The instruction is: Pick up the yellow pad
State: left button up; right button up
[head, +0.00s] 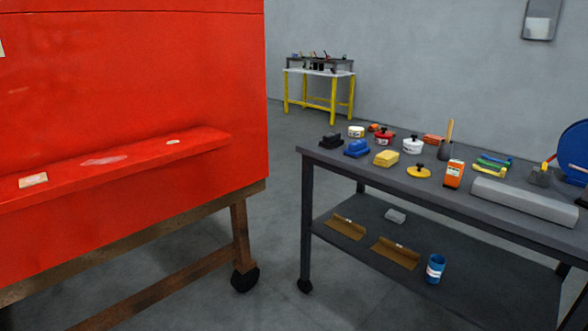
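Two yellow things lie on the dark grey table (340,161) at the right. One is a yellow block (386,158), like a sponge, near the table's front left. The other is a flat round yellow pad (419,173) with a black knob on top, just to the right of the block and near the front edge. Both are uncovered and nothing hides them. Neither of my grippers is in view.
A blue block (357,149), a black block (330,141), a white round pad with a knob (412,146) and an orange can (454,174) stand close by. Floor is clear between.

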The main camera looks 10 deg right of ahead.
aim_at(386, 159)
jog(key=u, duration=1.85)
jog(key=i, duration=0.1)
jog(key=z, duration=1.9)
jog(key=i, duration=1.65)
jog(key=z, duration=1.2)
